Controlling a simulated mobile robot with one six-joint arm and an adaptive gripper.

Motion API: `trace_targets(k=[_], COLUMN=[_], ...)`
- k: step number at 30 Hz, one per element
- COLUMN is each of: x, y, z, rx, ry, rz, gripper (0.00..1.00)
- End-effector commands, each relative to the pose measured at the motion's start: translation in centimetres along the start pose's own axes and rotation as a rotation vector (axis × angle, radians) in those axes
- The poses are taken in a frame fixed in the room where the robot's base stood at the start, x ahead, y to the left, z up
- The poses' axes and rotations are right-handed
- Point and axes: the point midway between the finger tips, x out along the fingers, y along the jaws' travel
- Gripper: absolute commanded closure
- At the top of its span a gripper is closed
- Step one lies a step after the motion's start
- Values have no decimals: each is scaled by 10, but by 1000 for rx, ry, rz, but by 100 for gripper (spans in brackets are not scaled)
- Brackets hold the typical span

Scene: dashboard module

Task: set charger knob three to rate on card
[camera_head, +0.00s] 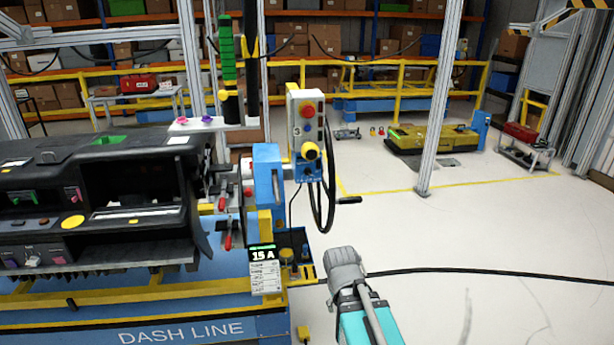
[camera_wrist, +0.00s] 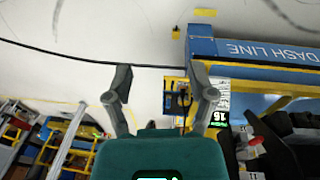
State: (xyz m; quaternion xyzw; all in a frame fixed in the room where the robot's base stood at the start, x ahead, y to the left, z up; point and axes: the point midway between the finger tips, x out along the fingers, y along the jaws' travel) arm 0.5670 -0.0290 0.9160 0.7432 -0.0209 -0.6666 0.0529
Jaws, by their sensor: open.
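A grey control box (camera_head: 294,133) marked "3" stands at the middle on a post. The knob's setting is too small to read. A card (camera_head: 264,270) reading "15 A" hangs below it, at the line's right end; the card also shows upside down in the wrist view (camera_wrist: 217,120). My gripper (camera_wrist: 159,72) is open and empty, with its fingers wide apart. My grey and teal arm shows low in the head view, apart from the box.
A blue "DASH LINE" frame (camera_head: 180,328) carries a black dashboard (camera_head: 110,250) at left. A black handwheel (camera_head: 329,180) with a crank stands beside the box. A black cable (camera_head: 450,271) runs across the pale floor. The floor (camera_head: 500,240) to the right is mostly clear.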

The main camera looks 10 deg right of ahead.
Motion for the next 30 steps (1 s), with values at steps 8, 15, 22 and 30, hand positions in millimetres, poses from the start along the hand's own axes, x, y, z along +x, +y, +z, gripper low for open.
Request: trace_targets(k=[8, 15, 22, 30], x=[-11, -48, -95, -137], y=[57, 96, 105, 78], z=[-79, -154, -217, -273], rx=[-194, -481, -819, -1286], ry=[267, 493, 655, 776], rz=[302, 638, 960, 1308], gripper=[28, 28, 28, 28])
